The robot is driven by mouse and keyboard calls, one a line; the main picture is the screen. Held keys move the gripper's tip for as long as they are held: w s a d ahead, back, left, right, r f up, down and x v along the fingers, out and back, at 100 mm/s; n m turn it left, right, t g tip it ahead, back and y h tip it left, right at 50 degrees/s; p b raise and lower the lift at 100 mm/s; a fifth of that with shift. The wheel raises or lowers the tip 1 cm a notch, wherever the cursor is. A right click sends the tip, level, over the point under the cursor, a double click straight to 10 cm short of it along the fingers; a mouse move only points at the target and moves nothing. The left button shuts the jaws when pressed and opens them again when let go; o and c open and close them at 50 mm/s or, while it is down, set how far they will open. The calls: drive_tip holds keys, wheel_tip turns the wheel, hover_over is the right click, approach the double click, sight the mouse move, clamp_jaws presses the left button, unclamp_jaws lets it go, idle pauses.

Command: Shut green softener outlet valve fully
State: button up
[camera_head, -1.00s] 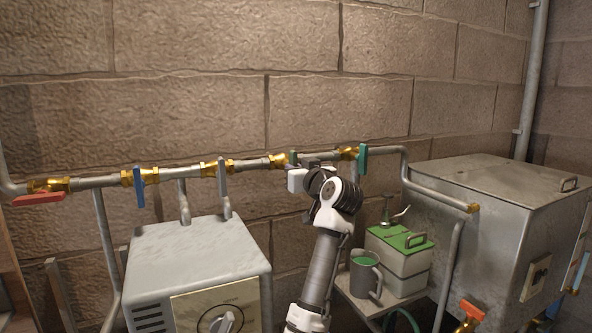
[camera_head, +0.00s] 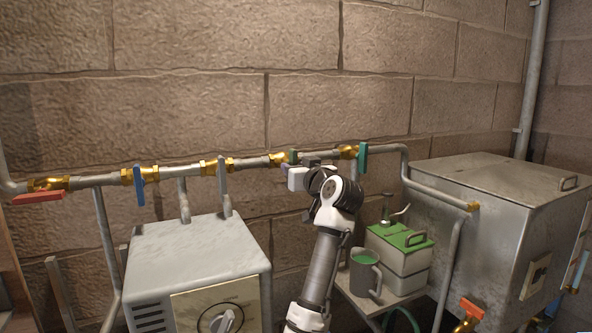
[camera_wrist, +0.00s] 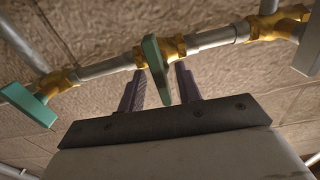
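Two green-handled valves sit on the wall pipe. One green handle (camera_head: 293,156) is just beyond my gripper, its lower part hidden by my arm. The other green handle (camera_head: 362,158) is further right and hangs upright across the pipe. No label shows which is the softener outlet. In the wrist view, the nearer green handle (camera_wrist: 156,68) stands between my two fingers, crosswise to the pipe, on a brass body. The other green handle (camera_wrist: 28,105) is at the left edge there. My gripper (camera_wrist: 160,88) is open, with a finger on each side of the handle and visible gaps.
Along the pipe to the left are grey (camera_head: 223,180), blue (camera_head: 139,187) and red (camera_head: 38,198) handles. A grey metal box (camera_head: 195,255) stands below left. A green-lidded container (camera_head: 400,262) and a mug (camera_head: 364,275) sit on a stand at right, by a big metal tank (camera_head: 470,225).

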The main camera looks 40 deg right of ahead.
drive_tip(key=b+v, duration=0.5)
drive_tip(key=v, duration=0.8)
drive_tip(key=shift+s+a, duration=0.15)
drive_tip(key=shift+s, duration=0.15)
idle(0.6)
